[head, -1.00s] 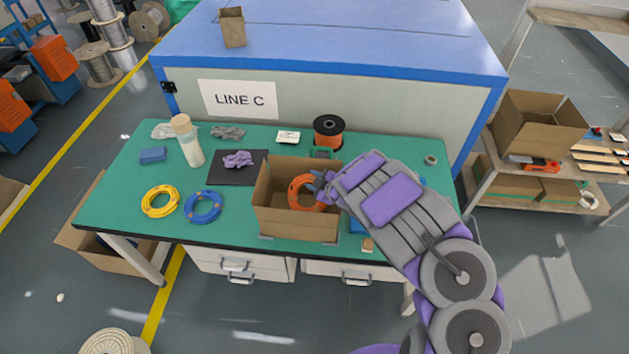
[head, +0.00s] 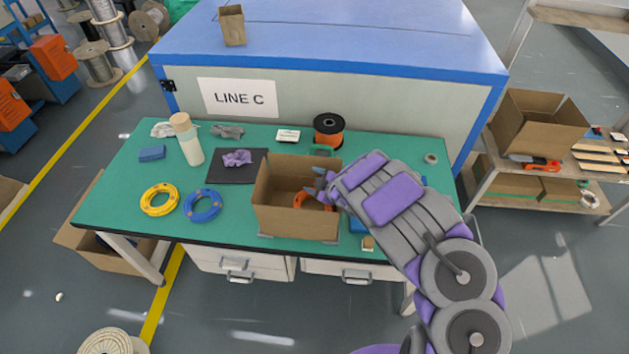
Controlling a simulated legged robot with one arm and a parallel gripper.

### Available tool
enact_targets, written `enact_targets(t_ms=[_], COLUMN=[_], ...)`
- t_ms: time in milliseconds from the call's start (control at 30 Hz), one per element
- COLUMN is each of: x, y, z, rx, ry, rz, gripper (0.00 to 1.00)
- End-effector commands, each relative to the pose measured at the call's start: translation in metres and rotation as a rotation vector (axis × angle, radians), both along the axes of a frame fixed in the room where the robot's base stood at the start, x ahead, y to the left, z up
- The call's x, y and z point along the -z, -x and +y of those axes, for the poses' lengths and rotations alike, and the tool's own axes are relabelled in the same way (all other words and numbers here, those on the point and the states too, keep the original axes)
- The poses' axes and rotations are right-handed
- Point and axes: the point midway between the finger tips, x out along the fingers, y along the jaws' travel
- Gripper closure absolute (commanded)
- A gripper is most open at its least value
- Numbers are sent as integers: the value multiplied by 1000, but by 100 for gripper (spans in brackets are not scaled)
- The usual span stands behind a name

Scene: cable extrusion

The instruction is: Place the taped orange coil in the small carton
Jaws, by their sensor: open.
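The small carton (head: 297,224) stands open-topped on the green table. The orange coil (head: 301,199) is inside it, low down and toward the right. The front wall and my gripper hide much of the coil, and its tape cannot be made out. My gripper (head: 318,186) is open over the right side of the carton, just above the coil. A yellow coil (head: 160,212) and a blue coil (head: 203,219) lie flat on the table left of the carton.
A bottle (head: 190,143), a blue block (head: 152,153) and a dark mat (head: 223,177) with a purple cloth (head: 237,158) are to the left. An orange spool (head: 329,132) stands behind the carton. The table's right rear is mostly clear.

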Motion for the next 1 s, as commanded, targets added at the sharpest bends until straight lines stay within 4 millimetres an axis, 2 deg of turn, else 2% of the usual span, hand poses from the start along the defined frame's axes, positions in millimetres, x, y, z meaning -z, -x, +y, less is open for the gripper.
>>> enact_targets(t_ms=[200,367,1000], x=[-1,-16,-57], y=[0,0,65], z=[-1,0,-61], rx=[0,-1,2], ry=[0,2,2], rz=[2,0,3], gripper=[36,36,36])
